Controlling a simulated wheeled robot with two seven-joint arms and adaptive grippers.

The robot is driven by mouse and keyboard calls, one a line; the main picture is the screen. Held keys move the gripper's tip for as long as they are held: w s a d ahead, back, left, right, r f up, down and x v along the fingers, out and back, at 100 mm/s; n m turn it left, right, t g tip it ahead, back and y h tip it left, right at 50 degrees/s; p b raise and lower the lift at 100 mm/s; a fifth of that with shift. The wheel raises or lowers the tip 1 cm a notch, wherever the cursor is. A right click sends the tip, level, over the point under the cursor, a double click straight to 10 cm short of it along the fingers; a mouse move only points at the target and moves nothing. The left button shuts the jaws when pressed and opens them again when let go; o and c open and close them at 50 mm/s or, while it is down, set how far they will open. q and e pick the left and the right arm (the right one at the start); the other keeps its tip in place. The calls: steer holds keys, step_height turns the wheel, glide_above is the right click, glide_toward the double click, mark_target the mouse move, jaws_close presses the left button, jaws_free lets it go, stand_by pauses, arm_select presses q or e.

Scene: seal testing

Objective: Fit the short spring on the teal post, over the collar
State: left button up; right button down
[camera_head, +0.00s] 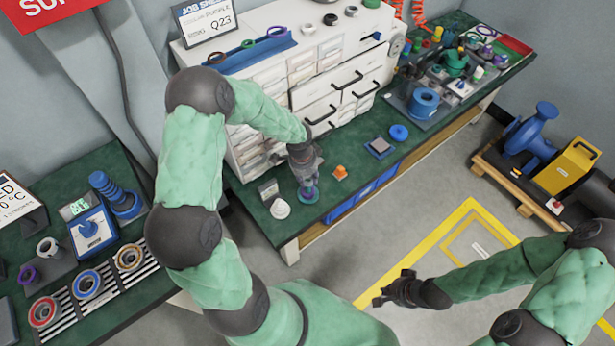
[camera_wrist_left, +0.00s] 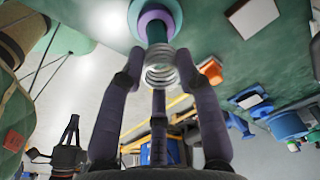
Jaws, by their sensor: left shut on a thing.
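The short spring (camera_wrist_left: 161,76) is a silver coil between the fingers of my left gripper (camera_wrist_left: 163,78) in the left wrist view. The teal post (camera_wrist_left: 157,32) rises from a teal base (camera_wrist_left: 172,8) with a purple collar (camera_wrist_left: 146,22) around it. The spring is in line with the post's free end; I cannot tell whether it is around the tip or just short of it. In the head view my left gripper (camera_head: 305,168) is right above the post's base (camera_head: 308,194) and hides the spring. My right gripper (camera_head: 395,290) is open and empty above the floor.
The white drawer cabinet (camera_head: 270,90) stands close behind.

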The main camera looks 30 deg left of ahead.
arm_select(q)
steer(key=shift+f, duration=0.4)
steer(key=o, duration=1.2)
steer(key=shift+b, duration=0.3)
step_height(320, 180, up, 7)
steer(key=p, duration=0.6)
